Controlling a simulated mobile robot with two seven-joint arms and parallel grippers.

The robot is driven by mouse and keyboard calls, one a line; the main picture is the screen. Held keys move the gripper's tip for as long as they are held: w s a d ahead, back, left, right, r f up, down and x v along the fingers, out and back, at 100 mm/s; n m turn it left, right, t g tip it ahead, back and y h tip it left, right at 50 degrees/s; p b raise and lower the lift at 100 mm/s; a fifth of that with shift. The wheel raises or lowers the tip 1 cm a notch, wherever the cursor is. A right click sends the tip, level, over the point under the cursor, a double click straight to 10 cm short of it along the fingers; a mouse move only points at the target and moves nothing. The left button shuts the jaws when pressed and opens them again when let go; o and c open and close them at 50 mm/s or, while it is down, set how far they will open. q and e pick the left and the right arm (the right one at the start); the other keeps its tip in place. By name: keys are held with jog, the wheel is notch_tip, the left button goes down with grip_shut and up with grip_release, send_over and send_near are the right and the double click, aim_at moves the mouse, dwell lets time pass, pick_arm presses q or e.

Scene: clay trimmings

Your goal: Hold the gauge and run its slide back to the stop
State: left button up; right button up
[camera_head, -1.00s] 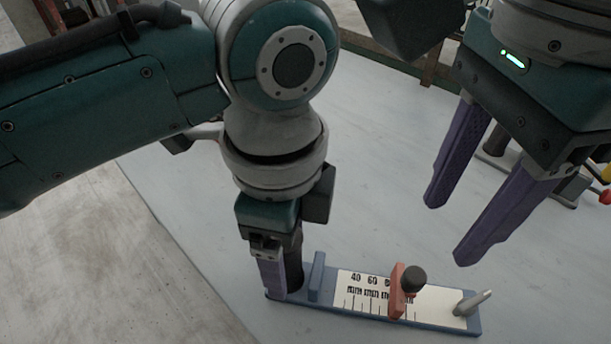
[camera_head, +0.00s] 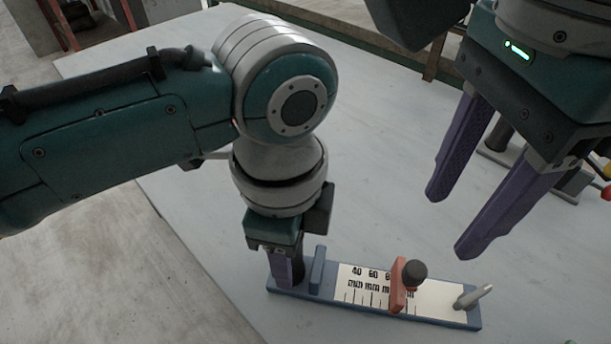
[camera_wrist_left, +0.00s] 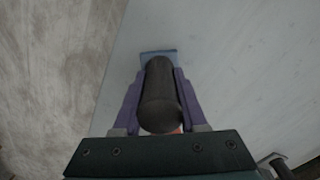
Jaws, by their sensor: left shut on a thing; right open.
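The gauge (camera_head: 345,309) is a long blue base lying on the table, with a white scale plate (camera_head: 436,297) marked with numbers. A blue upright stop (camera_head: 317,268) stands left of the scale. My right gripper (camera_head: 453,222) is open and empty, above and right of the slide.
A grey slanted peg (camera_head: 474,296) stands at the gauge's right end. A dark stand (camera_head: 560,180) with red and yellow parts is partly hidden behind my right gripper. The pale table (camera_head: 200,210) is clear around the gauge; its left edge lies left of my left gripper.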

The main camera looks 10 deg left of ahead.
pick_arm(q)
grip_shut()
pick_arm(e)
jog(key=shift+o, duration=0.2)
